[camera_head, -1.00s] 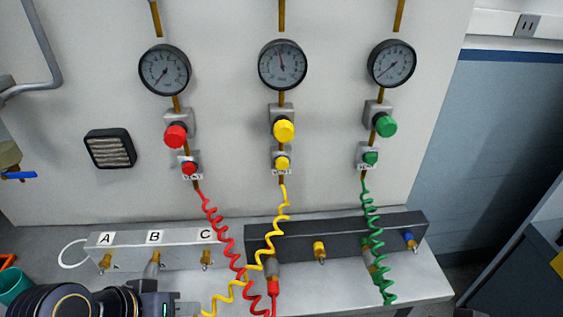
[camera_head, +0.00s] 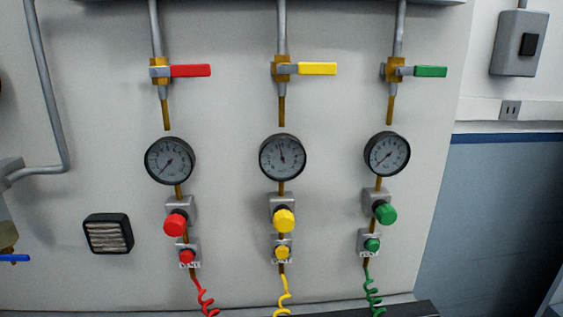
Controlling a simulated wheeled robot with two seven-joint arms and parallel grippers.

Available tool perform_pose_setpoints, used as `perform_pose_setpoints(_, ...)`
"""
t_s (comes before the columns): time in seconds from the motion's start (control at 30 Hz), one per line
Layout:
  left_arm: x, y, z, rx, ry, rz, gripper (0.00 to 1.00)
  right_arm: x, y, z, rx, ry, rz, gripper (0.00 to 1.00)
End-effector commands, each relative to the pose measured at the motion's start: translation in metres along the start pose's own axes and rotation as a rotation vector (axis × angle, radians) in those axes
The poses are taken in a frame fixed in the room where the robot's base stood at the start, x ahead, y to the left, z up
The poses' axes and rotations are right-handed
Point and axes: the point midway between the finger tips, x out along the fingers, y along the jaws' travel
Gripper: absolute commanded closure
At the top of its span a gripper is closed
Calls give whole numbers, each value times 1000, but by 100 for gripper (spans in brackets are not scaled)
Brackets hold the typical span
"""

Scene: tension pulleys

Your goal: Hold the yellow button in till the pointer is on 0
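The small yellow button (camera_head: 282,252) sits low on the yellow column of the wall panel, above a small label. A larger yellow knob (camera_head: 283,220) is just above it. The yellow column's round gauge (camera_head: 283,157) has a dark rim, and its pointer stands nearly straight up, around mid-scale. Its numerals are too small to read. A coiled yellow hose (camera_head: 283,297) hangs below the button. Nothing touches the button. Neither of my grippers is in view.
A red knob (camera_head: 175,224) and a green knob (camera_head: 385,214) flank the yellow one, with small red (camera_head: 187,256) and green (camera_head: 372,244) buttons below. Lever valves are above, including the yellow lever (camera_head: 317,69). A vent grille (camera_head: 108,234) is at left.

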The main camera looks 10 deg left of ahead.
Motion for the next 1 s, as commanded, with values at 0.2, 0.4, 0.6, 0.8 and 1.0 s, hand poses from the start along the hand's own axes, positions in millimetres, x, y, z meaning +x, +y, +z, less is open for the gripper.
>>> perform_pose_setpoints(0.2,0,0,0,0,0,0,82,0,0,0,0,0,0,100)
perform_pose_setpoints(0.4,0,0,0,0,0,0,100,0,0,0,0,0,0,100)
perform_pose_setpoints(0.6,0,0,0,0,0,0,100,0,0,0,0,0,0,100)
perform_pose_setpoints(0.8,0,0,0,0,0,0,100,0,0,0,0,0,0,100)
perform_pose_setpoints(1.0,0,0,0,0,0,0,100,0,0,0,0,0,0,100)
